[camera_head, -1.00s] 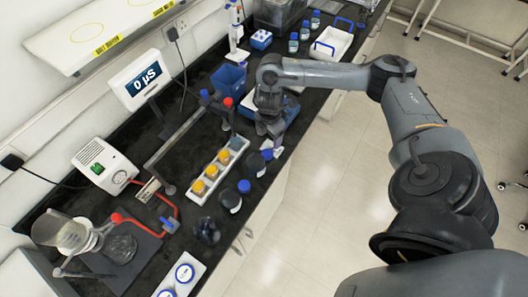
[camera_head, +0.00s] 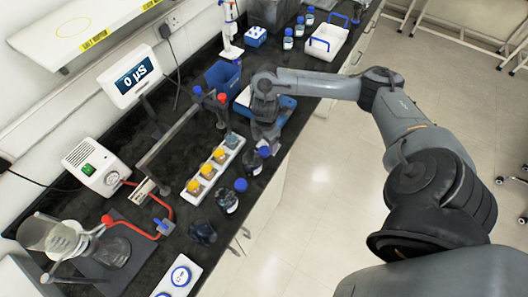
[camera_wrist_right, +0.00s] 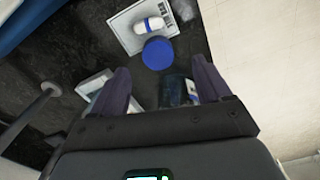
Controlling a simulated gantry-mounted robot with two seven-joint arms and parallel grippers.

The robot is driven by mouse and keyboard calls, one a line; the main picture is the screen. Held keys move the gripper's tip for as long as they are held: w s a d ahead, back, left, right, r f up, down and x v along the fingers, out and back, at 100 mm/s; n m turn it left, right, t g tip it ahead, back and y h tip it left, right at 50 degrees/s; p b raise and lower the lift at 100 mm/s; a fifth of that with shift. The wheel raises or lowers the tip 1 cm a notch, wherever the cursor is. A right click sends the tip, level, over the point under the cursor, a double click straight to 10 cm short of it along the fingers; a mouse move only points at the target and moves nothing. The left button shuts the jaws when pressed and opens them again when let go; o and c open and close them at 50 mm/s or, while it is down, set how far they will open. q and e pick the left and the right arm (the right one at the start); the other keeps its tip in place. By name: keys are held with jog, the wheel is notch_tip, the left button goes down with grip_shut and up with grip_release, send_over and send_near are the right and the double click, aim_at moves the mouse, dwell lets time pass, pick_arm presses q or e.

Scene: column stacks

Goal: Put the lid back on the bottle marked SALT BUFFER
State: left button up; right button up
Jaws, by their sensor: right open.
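In the head view a blue-capped bottle (camera_head: 254,163) stands below the gripper. No bottle name is readable. My left gripper is out of view.
A white rack (camera_head: 211,172) with yellow-capped vials lies left of the bottles. A white tray (camera_head: 163,287) with blue-ringed discs is at the bottom. A stand with clamps and a blue bin (camera_head: 222,76) rise behind. The bench's front edge is close to the bottles.

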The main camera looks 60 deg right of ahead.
aim_at(265, 150)
jog(key=shift+d+f, duration=0.1)
jog(key=shift+f, duration=2.5)
jog(key=shift+w, duration=0.1)
jog(key=c, duration=1.1)
